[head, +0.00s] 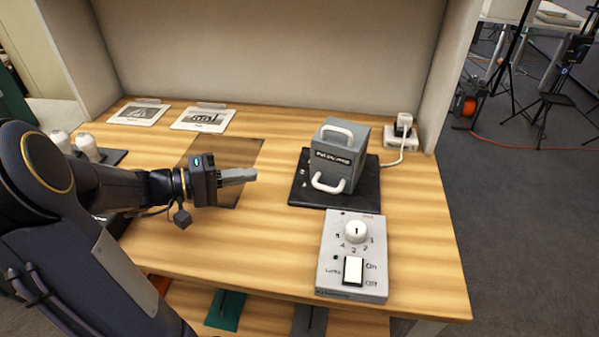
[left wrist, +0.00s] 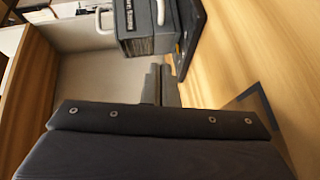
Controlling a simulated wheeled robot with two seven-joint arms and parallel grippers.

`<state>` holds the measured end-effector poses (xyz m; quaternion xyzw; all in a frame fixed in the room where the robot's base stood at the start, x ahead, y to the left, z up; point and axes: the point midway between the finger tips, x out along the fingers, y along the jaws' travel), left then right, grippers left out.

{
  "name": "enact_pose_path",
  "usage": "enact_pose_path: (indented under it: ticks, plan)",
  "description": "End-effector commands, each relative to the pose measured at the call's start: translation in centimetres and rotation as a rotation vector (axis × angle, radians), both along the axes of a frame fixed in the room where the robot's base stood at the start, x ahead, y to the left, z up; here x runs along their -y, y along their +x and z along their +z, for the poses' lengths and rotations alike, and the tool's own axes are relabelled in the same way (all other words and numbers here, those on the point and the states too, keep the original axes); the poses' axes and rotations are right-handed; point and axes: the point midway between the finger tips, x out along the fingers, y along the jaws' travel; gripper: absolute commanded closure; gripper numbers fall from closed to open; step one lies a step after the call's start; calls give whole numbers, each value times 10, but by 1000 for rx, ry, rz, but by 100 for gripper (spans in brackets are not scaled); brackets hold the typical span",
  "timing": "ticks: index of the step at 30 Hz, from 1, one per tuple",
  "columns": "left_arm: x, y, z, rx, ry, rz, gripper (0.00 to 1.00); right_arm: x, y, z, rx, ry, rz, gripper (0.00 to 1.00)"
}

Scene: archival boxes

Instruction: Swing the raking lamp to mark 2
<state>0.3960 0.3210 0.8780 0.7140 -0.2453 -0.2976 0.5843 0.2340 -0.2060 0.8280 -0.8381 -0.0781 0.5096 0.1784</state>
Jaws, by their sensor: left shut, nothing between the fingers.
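A grey box-shaped unit (head: 339,156) with two white handles and a dark label stands on a black base plate (head: 370,190), right of centre. I take it for the raking lamp; the label is too small to read surely. Its lower part shows at the top of the left wrist view (left wrist: 150,43). A grey control box (head: 338,228) in front has a white numbered knob (head: 356,231) and a white On/Off rocker switch (head: 353,269). My left gripper (head: 254,175) is shut and empty, left of the unit and apart from it. My right gripper is out of view.
A brown mat (head: 237,152) lies under and behind my left gripper. Two picture cards (head: 138,115) (head: 203,119) lie at the back left. A white plug and socket block (head: 402,137) with a cable sits back right. Back and side panels close the table's far side. White knobbed items (head: 87,147) stand left.

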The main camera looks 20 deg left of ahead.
Motion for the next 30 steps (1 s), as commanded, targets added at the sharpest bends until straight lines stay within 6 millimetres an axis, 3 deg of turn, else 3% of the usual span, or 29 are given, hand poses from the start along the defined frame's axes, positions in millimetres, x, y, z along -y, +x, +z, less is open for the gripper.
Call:
enact_pose_path:
  ticks: [11,18,30]
  plan:
    - [58,56,-12,-2,-2,-6,100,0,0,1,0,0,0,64]
    - [88,55,-17,-2,-1,-1,100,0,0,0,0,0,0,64]
    - [95,55,-19,-1,-1,0,100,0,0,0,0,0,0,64]
